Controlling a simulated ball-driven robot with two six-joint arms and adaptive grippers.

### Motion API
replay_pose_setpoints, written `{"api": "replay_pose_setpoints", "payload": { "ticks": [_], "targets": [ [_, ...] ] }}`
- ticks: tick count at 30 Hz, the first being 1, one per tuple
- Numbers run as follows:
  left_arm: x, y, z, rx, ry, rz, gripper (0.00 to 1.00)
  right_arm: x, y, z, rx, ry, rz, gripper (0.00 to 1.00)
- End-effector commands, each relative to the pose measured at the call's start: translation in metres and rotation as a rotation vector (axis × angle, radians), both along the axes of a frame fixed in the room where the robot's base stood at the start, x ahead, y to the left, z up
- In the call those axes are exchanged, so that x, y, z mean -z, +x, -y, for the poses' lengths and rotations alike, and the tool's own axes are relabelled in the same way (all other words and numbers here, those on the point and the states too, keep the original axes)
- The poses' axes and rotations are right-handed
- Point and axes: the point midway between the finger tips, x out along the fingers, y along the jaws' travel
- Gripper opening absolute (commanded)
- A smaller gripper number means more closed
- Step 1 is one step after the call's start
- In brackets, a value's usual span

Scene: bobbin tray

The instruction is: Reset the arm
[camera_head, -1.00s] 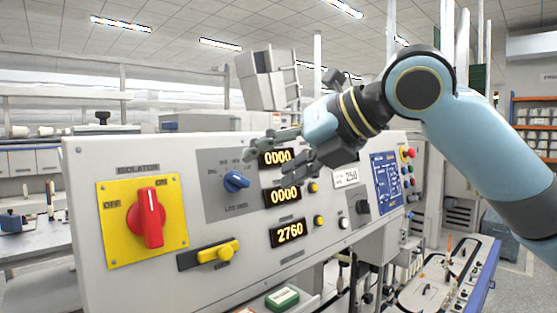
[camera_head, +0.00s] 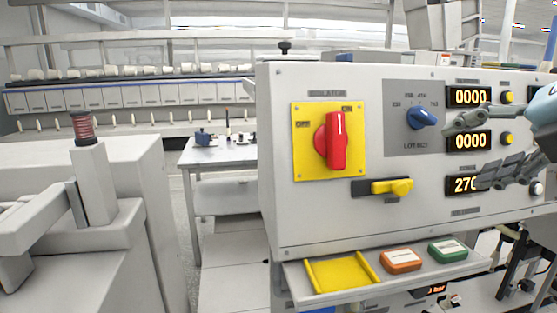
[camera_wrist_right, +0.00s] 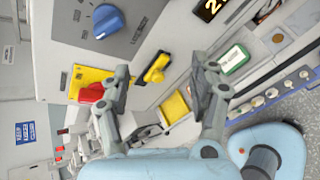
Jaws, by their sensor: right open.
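My right gripper (camera_head: 470,150) is at the right edge of the head view, in front of the panel's displays, with part of its arm cut off by the frame. In the right wrist view its two fingers (camera_wrist_right: 168,92) stand wide apart with nothing between them. The grey control panel (camera_head: 300,225) carries a red isolator knob (camera_head: 336,141) on a yellow plate, a blue selector knob (camera_head: 421,117) and a yellow slide handle (camera_head: 392,187). The fingers cover part of the lowest display. My left gripper is not in view.
A shelf under the panel holds a yellow tray (camera_head: 342,275), an orange block (camera_head: 401,261) and a green block (camera_head: 447,252). A grey machine with a red bobbin (camera_head: 83,127) stands at the left. A table (camera_head: 220,156) stands behind the open floor between them.

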Motion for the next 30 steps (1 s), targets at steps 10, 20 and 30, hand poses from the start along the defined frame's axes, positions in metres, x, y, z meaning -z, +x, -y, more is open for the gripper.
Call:
{"api": "replay_pose_setpoints", "payload": {
  "ticks": [10,20,30],
  "targets": [
    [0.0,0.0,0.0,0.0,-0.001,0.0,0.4,0.188,-0.111,-0.002,1.085,0.875,-0.486,0.62],
    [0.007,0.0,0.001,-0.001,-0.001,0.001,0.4,0.285,-0.213,-0.001,1.893,1.197,-0.52,0.62],
    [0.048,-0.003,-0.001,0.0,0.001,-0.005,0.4,0.484,-0.206,0.014,1.942,1.146,-0.548,0.62]
  ]
}}
